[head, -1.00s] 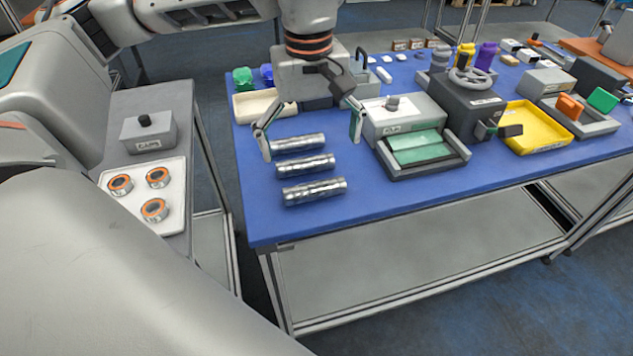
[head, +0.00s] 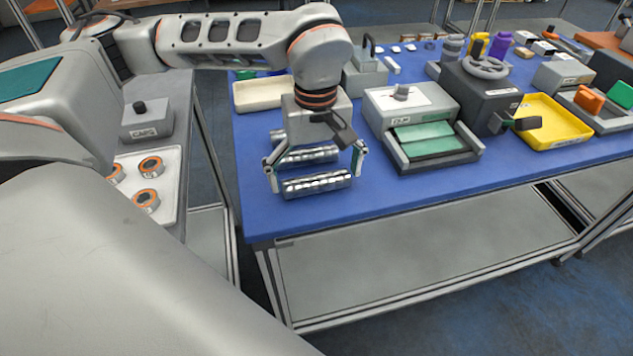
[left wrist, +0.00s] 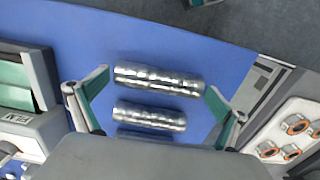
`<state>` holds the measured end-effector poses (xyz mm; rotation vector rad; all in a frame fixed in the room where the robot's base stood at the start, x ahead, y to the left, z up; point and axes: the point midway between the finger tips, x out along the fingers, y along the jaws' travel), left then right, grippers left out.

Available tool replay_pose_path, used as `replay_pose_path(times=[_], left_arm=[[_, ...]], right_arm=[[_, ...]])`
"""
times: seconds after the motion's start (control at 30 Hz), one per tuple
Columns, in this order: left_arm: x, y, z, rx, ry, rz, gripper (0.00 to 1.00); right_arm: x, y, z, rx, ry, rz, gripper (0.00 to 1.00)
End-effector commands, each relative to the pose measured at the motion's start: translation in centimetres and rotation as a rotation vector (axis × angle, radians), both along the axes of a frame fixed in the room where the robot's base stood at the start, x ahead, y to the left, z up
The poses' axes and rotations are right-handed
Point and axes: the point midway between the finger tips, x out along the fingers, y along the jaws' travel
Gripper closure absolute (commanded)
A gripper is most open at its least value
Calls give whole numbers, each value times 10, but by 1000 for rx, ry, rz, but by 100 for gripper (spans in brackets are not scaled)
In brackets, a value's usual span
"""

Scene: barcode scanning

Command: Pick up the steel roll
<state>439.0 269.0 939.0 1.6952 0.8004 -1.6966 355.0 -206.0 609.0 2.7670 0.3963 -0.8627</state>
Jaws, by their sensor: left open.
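My right gripper is not seen.
A grey film device (head: 412,115) with a green sheet stands right of the rolls. A cream tray (head: 262,106) lies behind. A white tray (head: 172,195) with orange-ringed rolls is on the left side table. The table's front right is clear.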

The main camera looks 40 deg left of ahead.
Motion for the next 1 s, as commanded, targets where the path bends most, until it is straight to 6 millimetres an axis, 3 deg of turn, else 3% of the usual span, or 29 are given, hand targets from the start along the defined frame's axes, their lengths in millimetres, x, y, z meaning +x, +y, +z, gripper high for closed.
replay_pose_path(times=[0.2, 0.37, 0.77, 1.0], left_arm=[[0, 0, 0, 0, -1, 0, 0], [0, 0, 0, 0, -1, 0, 42], [1, 0, 4, 0, -3, 0, 42], [1, 0, 32, -1, -7, 0, 42]], right_arm=[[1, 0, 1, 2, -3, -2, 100], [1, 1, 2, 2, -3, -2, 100], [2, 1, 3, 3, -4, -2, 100], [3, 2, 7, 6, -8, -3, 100]])
